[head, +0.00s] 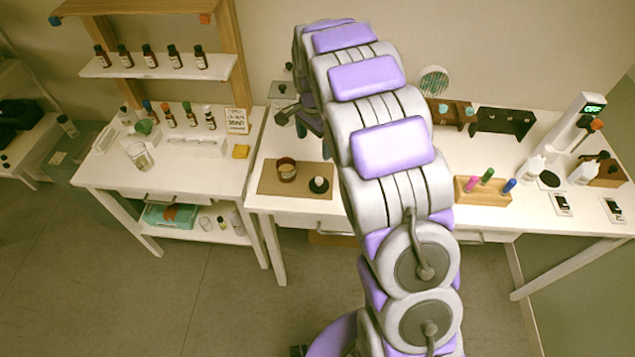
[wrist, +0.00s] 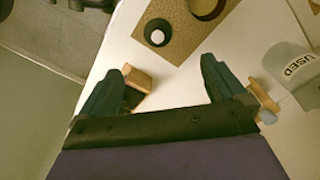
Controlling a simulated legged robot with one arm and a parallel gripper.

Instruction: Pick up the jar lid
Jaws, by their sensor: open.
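The jar lid (head: 319,185) is a small dark round piece with a pale part, lying on the brown mat (head: 268,187) on the middle table. In the wrist view the lid (wrist: 149,28) is a dark disc with a white round centre, near the top. A brown jar (head: 287,170) stands beside it on the mat, apart from it; the jar is partly cut off in the wrist view (wrist: 205,6). My gripper (wrist: 163,68) is open, with nothing between its fingers, and the lid shows beyond the fingertips.
A grey container marked USED (wrist: 291,68) is near the right finger in the wrist view. A wooden holder with coloured pens (head: 483,190) stands right of my arm. The white tabletop around the mat is mostly clear.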

